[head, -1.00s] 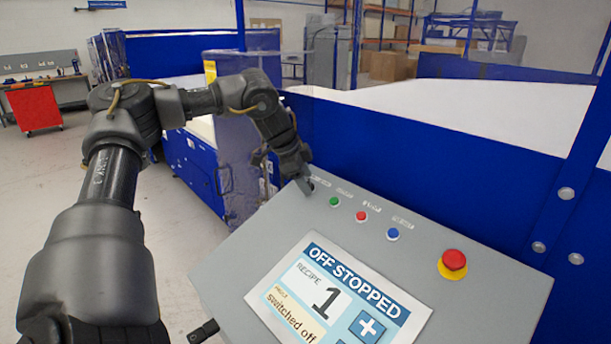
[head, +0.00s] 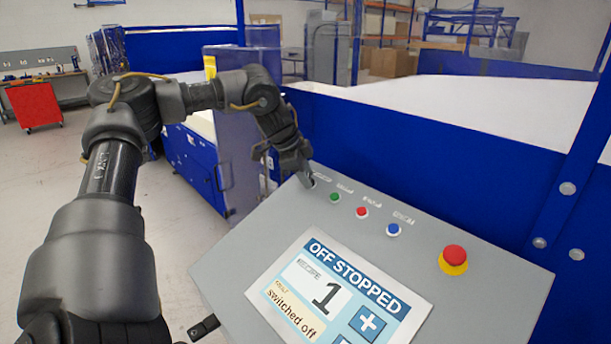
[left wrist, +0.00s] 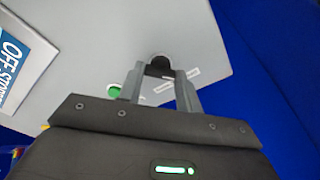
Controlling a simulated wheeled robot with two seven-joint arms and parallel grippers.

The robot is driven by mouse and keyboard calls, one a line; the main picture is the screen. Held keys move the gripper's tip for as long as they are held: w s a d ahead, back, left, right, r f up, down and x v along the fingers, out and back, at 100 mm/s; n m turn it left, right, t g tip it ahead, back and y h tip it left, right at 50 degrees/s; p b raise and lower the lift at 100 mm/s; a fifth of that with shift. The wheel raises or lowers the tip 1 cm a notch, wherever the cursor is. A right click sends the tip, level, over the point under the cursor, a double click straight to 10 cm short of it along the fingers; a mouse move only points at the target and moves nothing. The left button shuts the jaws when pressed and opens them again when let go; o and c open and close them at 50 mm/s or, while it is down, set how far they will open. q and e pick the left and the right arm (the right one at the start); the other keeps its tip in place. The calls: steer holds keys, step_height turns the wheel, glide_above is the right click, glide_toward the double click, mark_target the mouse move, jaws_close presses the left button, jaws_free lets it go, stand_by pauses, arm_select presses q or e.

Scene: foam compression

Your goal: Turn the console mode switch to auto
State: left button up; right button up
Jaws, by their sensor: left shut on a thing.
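The grey console (head: 260,240) stands in front of me, tilted, with a row of controls along its upper edge. My left gripper (head: 306,180) is at the far left end of that row, shut on the dark mode switch. In the left wrist view the black switch knob (left wrist: 160,66) sits between the two fingers of the left gripper (left wrist: 161,76). In the head view the gripper hides most of the switch, so its pointing direction cannot be told. The console screen (head: 340,292) reads "OFF STOPPED", recipe 1, "switched off". My right gripper is not in view.
Green (head: 335,197), red (head: 362,212) and blue (head: 393,230) buttons lie right of the switch. A red emergency stop (head: 453,258) on a yellow base is farther right. A blue machine wall (head: 420,170) rises behind the console. A red cabinet (head: 35,106) stands far left.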

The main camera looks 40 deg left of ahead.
arm_select(q)
steer(key=m+b, duration=0.1)
steer(key=m, duration=0.1)
steer(key=shift+m+b, duration=0.4)
steer(key=m+g+b, duration=0.1)
steer(key=m, duration=0.3)
steer(key=shift+m, duration=0.3)
steer(key=m+b, duration=0.1)
steer(key=m, duration=0.3)
steer(key=shift+m, duration=0.3)
steer(key=m, duration=0.5)
steer(key=shift+g+b, duration=0.35)
steer(key=shift+g, duration=0.05)
steer(key=shift+m, duration=0.3)
steer(key=o, duration=1)
